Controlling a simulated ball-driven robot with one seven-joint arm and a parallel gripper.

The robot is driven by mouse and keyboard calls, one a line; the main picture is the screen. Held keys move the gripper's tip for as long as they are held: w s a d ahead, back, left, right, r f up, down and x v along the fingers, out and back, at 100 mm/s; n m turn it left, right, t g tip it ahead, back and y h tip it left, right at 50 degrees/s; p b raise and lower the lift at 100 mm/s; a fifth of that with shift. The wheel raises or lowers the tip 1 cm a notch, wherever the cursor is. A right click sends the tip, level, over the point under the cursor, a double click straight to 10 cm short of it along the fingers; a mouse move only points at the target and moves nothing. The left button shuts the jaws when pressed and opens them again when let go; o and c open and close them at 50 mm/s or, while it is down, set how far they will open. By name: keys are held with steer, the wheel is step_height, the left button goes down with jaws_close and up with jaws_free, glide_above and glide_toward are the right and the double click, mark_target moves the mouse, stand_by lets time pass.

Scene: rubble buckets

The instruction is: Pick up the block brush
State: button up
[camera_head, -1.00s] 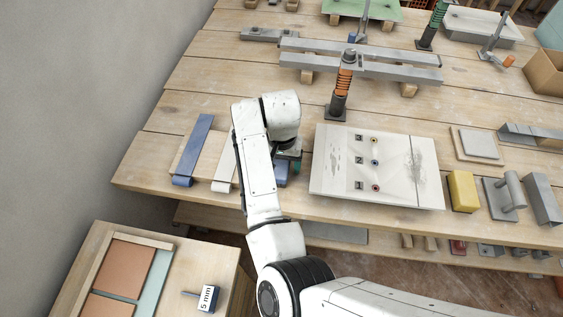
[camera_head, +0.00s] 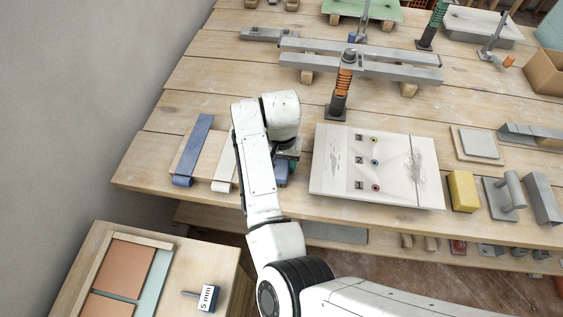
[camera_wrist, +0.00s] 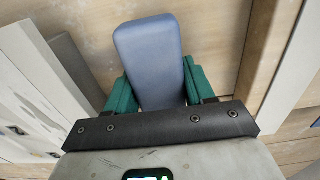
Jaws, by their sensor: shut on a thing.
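The block brush (camera_wrist: 150,55) shows in the wrist view as a blue, rounded block between the two green finger pads. Its underside is hidden. My gripper (camera_wrist: 158,88) is shut on it, one pad against each side. In the head view the brush (camera_head: 281,176) is a small blue patch at the front of the bench, just left of the numbered white panel. My gripper (camera_head: 288,160) is above it there, mostly hidden by my arm. I cannot tell whether the brush touches the bench top.
The white panel (camera_head: 376,166) with numbers is close on the right. A blue strip (camera_head: 194,148) and a white strip (camera_head: 224,166) lie to the left. An orange-ringed post (camera_head: 342,90) stands behind. A yellow block (camera_head: 463,191) lies farther right. A lower table (camera_head: 228,262) stands at front left.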

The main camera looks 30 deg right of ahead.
steer(key=shift+r, duration=0.1)
steer(key=shift+r, duration=0.5)
steer(key=s+d+r+p, duration=0.1)
steer(key=s+d+r, duration=0.1)
steer(key=s+r, duration=0.4)
steer(key=s+d+r+p, duration=0.2)
steer(key=s+d+r, duration=0.1)
steer(key=s+r, duration=0.2)
steer(key=shift+s+d+r, duration=0.35)
steer(key=shift+s+r, duration=0.05)
steer(key=shift+s, duration=0.5)
steer(key=o, duration=0.6)
steer(key=c, duration=0.6)
